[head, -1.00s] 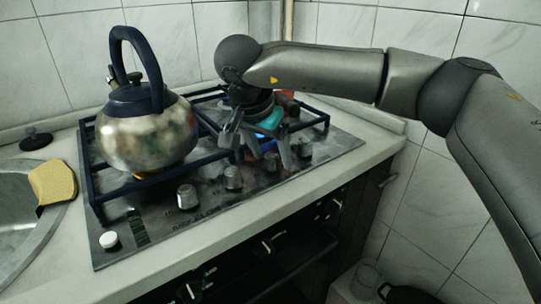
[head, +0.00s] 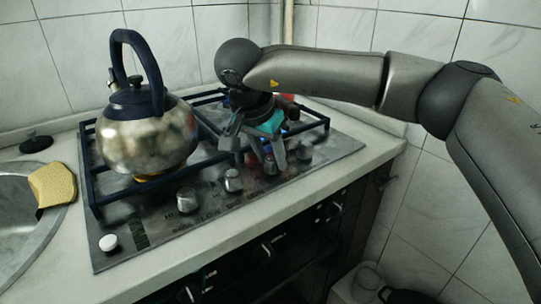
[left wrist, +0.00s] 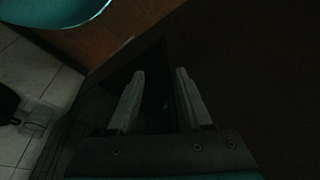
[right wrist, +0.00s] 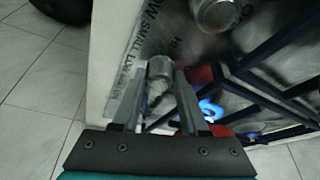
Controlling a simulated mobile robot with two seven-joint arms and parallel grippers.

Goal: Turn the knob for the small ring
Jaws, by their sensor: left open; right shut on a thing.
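In the right wrist view my fingers (right wrist: 159,78) close on this knob (right wrist: 160,68), beside printed lettering with the word SMALL. Blue flame (right wrist: 210,110) burns on a ring near the gripper. My arm partly hides that ring in the head view. My left gripper (left wrist: 160,74) is open and empty in the left wrist view, and it is outside the head view.
A steel kettle (head: 147,135) stands on the left grate, with an orange glow beneath. Other knobs stand left (head: 233,180) and right (head: 304,151) of the held one. A yellow sponge (head: 54,184) lies by the sink (head: 18,210). A red thing (right wrist: 202,75) is near the flame.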

